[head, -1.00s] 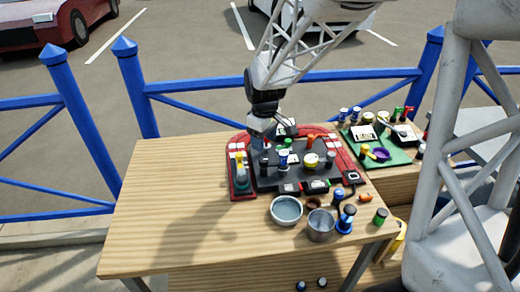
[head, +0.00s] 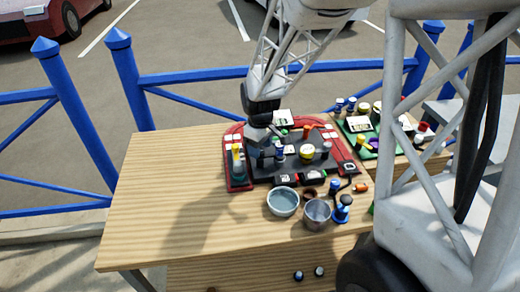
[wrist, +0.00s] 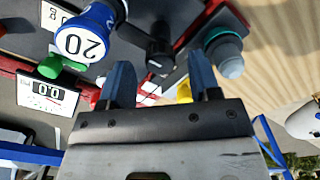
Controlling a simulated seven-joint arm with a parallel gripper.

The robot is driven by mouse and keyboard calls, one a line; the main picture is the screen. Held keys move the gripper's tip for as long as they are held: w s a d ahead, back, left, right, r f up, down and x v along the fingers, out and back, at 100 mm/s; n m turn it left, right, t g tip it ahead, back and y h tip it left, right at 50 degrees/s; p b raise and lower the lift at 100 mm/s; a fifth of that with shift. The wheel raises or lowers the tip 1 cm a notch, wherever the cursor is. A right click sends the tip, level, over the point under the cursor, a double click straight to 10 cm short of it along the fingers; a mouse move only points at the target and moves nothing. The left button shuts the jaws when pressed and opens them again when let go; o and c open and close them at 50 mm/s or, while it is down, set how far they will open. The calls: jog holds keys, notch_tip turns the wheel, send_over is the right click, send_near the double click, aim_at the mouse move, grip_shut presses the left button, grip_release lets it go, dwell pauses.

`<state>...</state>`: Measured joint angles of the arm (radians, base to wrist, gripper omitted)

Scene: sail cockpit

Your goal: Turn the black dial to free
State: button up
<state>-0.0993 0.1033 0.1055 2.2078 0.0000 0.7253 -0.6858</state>
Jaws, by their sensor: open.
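A black dial (wrist: 159,50) stands on the dark panel in the wrist view, ahead of and between my fingertips. Its marks are too small to read, so I cannot tell its setting. My gripper (wrist: 161,80) is open, with two blue-grey fingers apart and nothing visible between them. In the head view my gripper (head: 259,146) is over the left part of the red-edged dark panel (head: 345,160). There the arm and gripper partly cover the knobs, and I cannot single out the black dial.
A blue knob marked 20 (wrist: 85,38) stands left of the dial in the wrist view. In front of the panel are a grey bowl (head: 283,202) and metal cup (head: 317,213). The table's left side (head: 150,210) is clear.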

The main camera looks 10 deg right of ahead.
jog(key=shift+f, duration=0.7)
jog(key=c, duration=0.9)
jog(key=shift+m, duration=0.5)
jog(key=m, duration=1.1)
jog(key=shift+r, duration=0.1)
